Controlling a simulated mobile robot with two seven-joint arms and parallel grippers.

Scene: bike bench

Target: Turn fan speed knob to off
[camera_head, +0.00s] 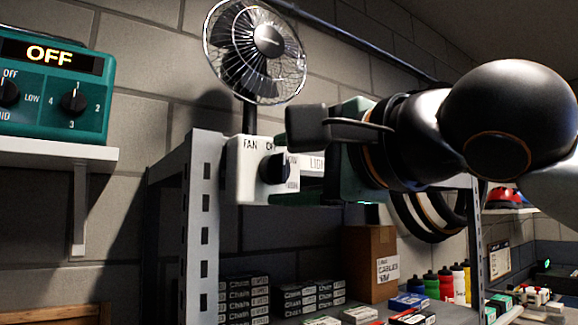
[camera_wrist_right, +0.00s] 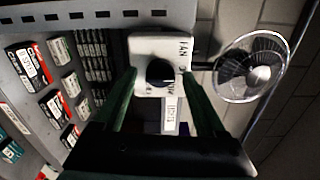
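The box (camera_wrist_right: 147,46) and the round knob (camera_wrist_right: 160,73) also show in the right wrist view. The knob's pointer cannot be read, and some lettering is hidden. My right gripper (camera_head: 287,160) is open and empty, close to the box. In the right wrist view its two green fingers (camera_wrist_right: 159,78) are apart, one on each side of the knob; contact cannot be told. My left gripper is not in view.
The black caged fan (camera_head: 252,52) stands above the box. A green unit (camera_head: 55,85) with an "OFF" display and other knobs sits on a wall shelf at left. Boxes (camera_head: 245,298), a cardboard carton (camera_head: 368,262) and bottles (camera_head: 446,284) fill the shelf below.

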